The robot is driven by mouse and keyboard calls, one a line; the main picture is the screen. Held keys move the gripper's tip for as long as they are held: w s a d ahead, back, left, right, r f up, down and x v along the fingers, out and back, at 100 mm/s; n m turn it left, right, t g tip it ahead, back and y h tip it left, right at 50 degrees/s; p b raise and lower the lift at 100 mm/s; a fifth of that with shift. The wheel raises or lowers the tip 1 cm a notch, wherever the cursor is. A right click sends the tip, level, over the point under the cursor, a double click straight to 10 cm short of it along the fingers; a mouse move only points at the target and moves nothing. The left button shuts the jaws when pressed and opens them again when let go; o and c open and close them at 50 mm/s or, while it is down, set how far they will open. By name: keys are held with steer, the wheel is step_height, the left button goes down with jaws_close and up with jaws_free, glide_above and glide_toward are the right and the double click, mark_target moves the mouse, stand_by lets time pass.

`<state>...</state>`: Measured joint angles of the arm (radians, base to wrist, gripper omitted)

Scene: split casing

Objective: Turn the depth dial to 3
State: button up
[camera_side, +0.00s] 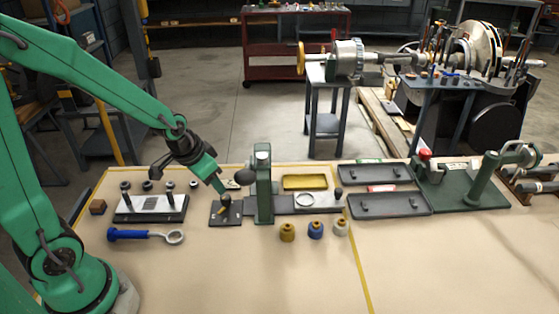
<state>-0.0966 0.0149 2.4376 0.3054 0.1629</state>
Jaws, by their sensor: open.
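My gripper (219,188) is at the end of the green arm, tilted down and to the right, open. Its tip is just above a small black-and-yellow knob (226,203) on a dark square plate (232,219). The knob may be the depth dial, but no numbers or pointer can be read at this size. I cannot tell whether the fingers touch it. To the right stands an upright green press column (264,205), with a dark round knob (244,177) on its left side, close to my gripper.
Left of the plate are a block with pegs (150,209) and a blue-handled ring wrench (135,235). Brass, blue and pale cylinders (287,232) stand in front. Grey trays (390,206) and a green fixture (485,190) are at right. The front of the table is clear.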

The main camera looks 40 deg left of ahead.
mark_target(225, 197)
steer(key=shift+d+r+n, duration=0.1)
steer(key=shift+d+n, duration=0.15)
steer(key=shift+n, duration=1.15)
steer(key=shift+x, duration=3.9)
steer(key=shift+a, duration=0.1)
steer(key=c, duration=1)
